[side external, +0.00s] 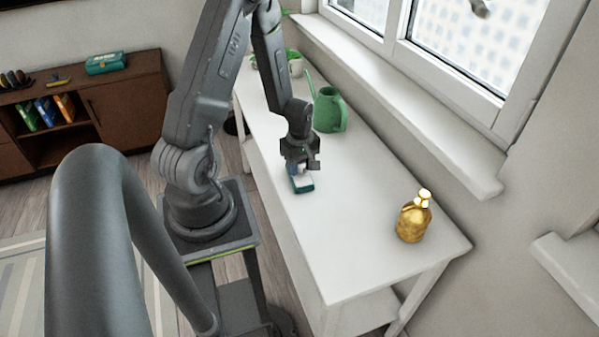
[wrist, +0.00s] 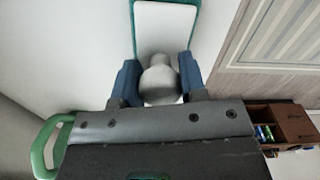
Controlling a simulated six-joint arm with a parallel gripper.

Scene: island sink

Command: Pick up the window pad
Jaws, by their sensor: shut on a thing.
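The window pad (side external: 302,184) is a small white and teal block at the table's left edge in the side view. In the wrist view the pad (wrist: 165,27) shows a white face with a teal border and a rounded pale grey knob (wrist: 159,78). My gripper (side external: 299,170) points down over it. In the wrist view my gripper (wrist: 158,77) has its two blue fingers shut on either side of the knob. I cannot tell whether the pad rests on the table or is slightly raised. The pad's near part is hidden by the gripper.
The white table (side external: 350,235) is mostly clear. A green watering can (side external: 328,112) stands behind my gripper, and a gold bottle (side external: 413,218) stands at the near right. Potted plants (side external: 294,66) are at the far end. The window sill (side external: 400,100) runs along the right.

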